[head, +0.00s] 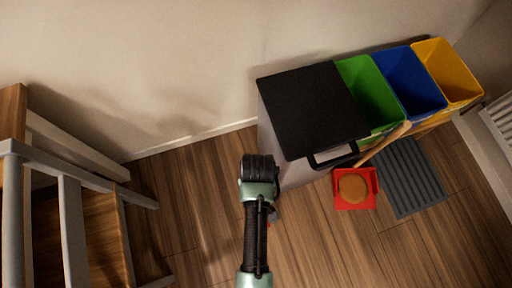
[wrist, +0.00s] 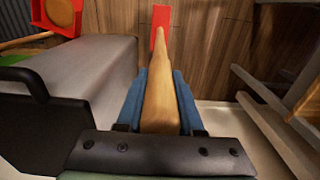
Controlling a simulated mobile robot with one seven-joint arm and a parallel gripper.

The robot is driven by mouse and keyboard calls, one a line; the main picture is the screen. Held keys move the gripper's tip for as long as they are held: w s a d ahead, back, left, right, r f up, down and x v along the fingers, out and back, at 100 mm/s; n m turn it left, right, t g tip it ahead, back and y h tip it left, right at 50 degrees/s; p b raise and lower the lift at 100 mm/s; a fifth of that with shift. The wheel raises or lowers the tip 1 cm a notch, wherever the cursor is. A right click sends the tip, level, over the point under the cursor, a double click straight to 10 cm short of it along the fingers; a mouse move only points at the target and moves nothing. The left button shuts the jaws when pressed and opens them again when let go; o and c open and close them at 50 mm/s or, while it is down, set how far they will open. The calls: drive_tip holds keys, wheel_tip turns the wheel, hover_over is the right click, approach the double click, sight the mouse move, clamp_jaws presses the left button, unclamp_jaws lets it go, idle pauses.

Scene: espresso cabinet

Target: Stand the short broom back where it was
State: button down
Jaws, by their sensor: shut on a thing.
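In the wrist view my gripper (wrist: 160,90) has its blue fingers shut on the wooden handle (wrist: 160,60) of the short broom. The handle runs away from the palm to a red end (wrist: 160,17), over the wooden floor. How far that end is from the floor I cannot tell. In the head view my arm hides nearly all of the broom and the fingers; only a small reddish bit shows beside the arm.
Right of my arm stands a grey bin with a black lid (head: 312,105). Beyond it are green (head: 372,95), blue (head: 410,82) and yellow (head: 446,72) bins. A red pan (head: 340,203) with a round brown thing lies before them, near a grey mat (head: 412,178).

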wheel_tip(320, 180, down, 10)
drive_tip(key=b, duration=0.3)
drive_tip(key=shift+s+f+b, duration=0.15)
drive_tip(key=shift+f+b, duration=0.05)
drive_tip(key=shift+b, duration=0.1)
drive_tip(key=shift+f, duration=0.2)
drive_tip(key=c, duration=0.5)
unclamp_jaws()
drive_tip(key=shift+c, duration=0.2)
